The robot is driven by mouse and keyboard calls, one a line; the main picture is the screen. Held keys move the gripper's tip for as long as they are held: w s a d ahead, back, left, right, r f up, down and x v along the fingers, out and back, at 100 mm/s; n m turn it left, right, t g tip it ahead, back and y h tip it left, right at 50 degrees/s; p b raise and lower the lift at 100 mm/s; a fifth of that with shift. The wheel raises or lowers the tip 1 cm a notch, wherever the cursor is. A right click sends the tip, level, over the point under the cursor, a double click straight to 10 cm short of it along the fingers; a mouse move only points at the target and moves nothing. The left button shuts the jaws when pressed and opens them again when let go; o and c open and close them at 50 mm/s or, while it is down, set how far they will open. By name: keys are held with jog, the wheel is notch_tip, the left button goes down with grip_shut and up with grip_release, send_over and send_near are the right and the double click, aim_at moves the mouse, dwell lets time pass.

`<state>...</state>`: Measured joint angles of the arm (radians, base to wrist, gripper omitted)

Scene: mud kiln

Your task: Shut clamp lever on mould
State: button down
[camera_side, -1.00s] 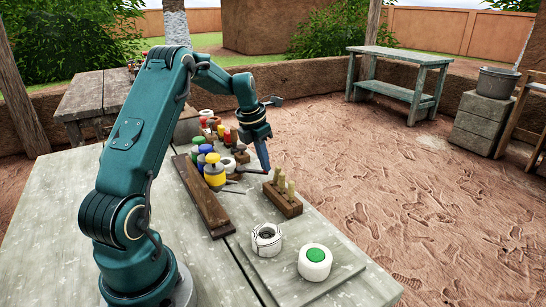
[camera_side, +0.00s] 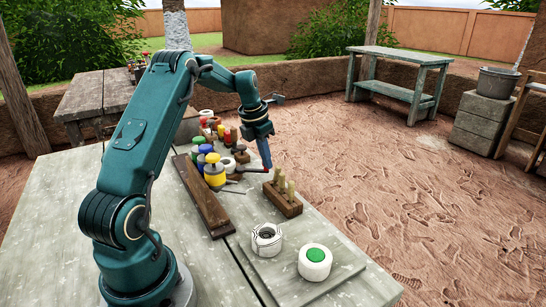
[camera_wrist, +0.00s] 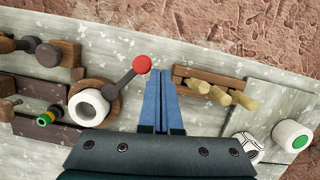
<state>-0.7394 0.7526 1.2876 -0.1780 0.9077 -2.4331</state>
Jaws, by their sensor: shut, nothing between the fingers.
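The clamp lever (camera_wrist: 125,78) is a dark rod with a red ball knob (camera_wrist: 142,64), slanting up and right in the wrist view. Its inner end meets a round wooden base beside a white ring-shaped mould (camera_wrist: 88,107). In the side view the lever (camera_side: 252,169) points right from the white mould (camera_side: 228,163). My gripper (camera_wrist: 162,72) is shut and empty, its blue fingers just right of the red knob. In the side view my gripper (camera_side: 268,166) points down at the lever's outer end; I cannot tell whether it touches the knob.
A wooden block with several pegs (camera_side: 282,200) stands close to the right of the gripper. Several coloured pots, including a yellow one (camera_side: 214,177), stand to its left. A white ring (camera_side: 267,240) and a green-topped white cylinder (camera_side: 315,262) sit on the near board.

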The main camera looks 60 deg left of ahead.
jog(key=w+d+v, duration=0.1)
jog(key=v, duration=0.8)
jog(key=shift+d+r, duration=0.35)
jog(key=shift+s, duration=0.1)
jog(key=s+d+r+m+t, duration=0.1)
jog(key=s+d+r+m, duration=0.1)
jog(key=d+r+m, duration=0.3)
jog(key=s+d+r+m+t, duration=0.15)
jog(key=d+m, duration=0.25)
jog(key=d, duration=0.4)
jog(key=s+d+r+m, duration=0.2)
jog(key=s+d+m, duration=0.15)
jog(key=d, duration=0.25)
jog(key=s+d+f+m, duration=0.2)
jog(key=s+f+m, duration=0.2)
jog(key=m, duration=0.8)
jog(key=s+d+f+m, duration=0.3)
jog(key=s+m, duration=0.3)
jog(key=m, duration=0.7)
jog(key=shift+f, duration=0.45)
